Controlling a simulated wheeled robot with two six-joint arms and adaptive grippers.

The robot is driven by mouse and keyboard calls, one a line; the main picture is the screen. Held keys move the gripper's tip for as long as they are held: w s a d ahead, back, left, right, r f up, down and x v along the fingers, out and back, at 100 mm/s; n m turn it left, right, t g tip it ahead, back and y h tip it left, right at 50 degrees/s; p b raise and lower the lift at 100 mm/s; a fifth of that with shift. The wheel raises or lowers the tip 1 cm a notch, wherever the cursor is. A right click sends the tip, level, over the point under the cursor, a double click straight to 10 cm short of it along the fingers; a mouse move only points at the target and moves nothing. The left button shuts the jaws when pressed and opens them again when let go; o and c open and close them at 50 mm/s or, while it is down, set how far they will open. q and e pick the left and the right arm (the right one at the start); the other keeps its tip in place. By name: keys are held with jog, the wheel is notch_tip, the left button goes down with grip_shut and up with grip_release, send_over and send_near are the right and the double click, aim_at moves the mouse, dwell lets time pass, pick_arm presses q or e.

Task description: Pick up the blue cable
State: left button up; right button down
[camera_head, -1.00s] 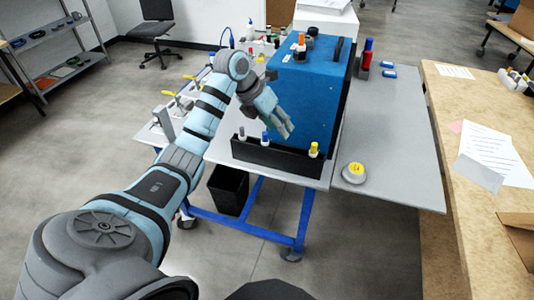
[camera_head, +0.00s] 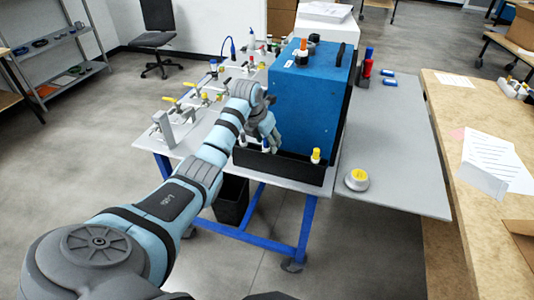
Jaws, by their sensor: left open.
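My left gripper (camera_head: 269,140) is open, with its fingers pointing down in front of the left part of the blue analyser box (camera_head: 307,105). Its fingertips are close to the white bottles in the black front tray (camera_head: 290,166); I cannot tell whether they touch. A thin dark blue cable (camera_head: 232,46) stands in an arch at the back of the table, behind the gripper and apart from it. A coil that looks blue (camera_head: 40,43) lies on the shelf at the far left. I cannot tell which of them is the task's cable. My right gripper is not in view.
A row of valves with yellow handles (camera_head: 169,99) stands on the left of the table. A yellow-topped round pot (camera_head: 357,179) sits on the clear grey right side. A red bottle (camera_head: 368,62) stands behind it. A wooden bench (camera_head: 455,110) is at the right.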

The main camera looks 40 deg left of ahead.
pick_arm(q)
grip_shut()
jog(key=shift+r, duration=0.1)
jog(key=shift+r, duration=0.1)
notch_tip(320, 180, up, 27)
jog(key=p, duration=1.2)
jog(key=shift+f, duration=0.2)
